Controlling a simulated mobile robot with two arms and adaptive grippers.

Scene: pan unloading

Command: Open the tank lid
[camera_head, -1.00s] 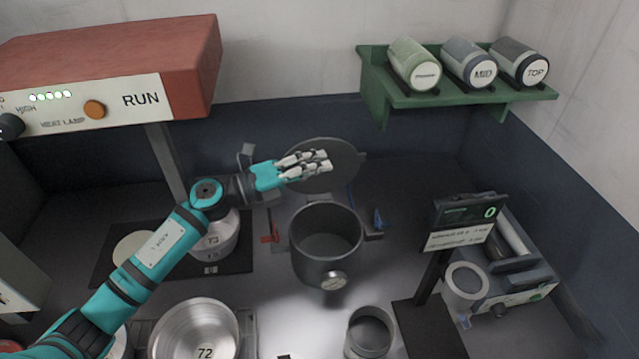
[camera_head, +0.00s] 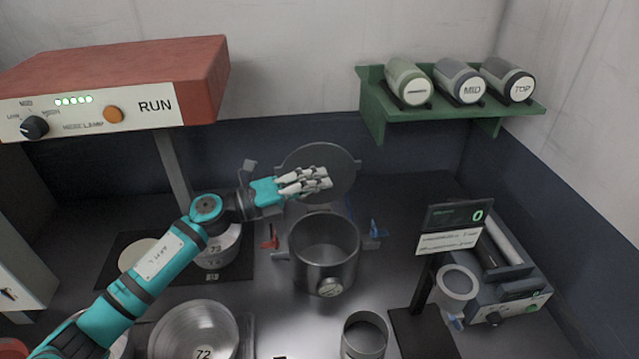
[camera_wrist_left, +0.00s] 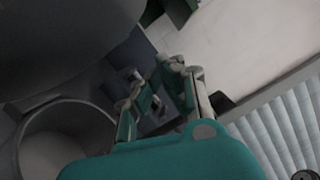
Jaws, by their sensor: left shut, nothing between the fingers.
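The tank (camera_head: 326,252) is a grey metal pot standing on the dark counter, its mouth open. Its round grey lid (camera_head: 325,160) stands tilted up behind the mouth, near the back wall. My left gripper (camera_head: 328,178) is shut and empty in front of the lid's lower part, above the tank's back rim. I cannot tell whether it touches the lid. In the left wrist view the fingers (camera_wrist_left: 160,85) show beside the large dark lid (camera_wrist_left: 70,40), with the tank's round mouth (camera_wrist_left: 65,140) at lower left. My right gripper is not in view.
A red heat lamp unit (camera_head: 110,85) hangs at upper left. A green shelf (camera_head: 440,112) holds three canisters. Pan 72 (camera_head: 195,330) and a small cup (camera_head: 365,335) stand in front. A display stand (camera_head: 448,230) is to the right, before a grey machine (camera_head: 515,285).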

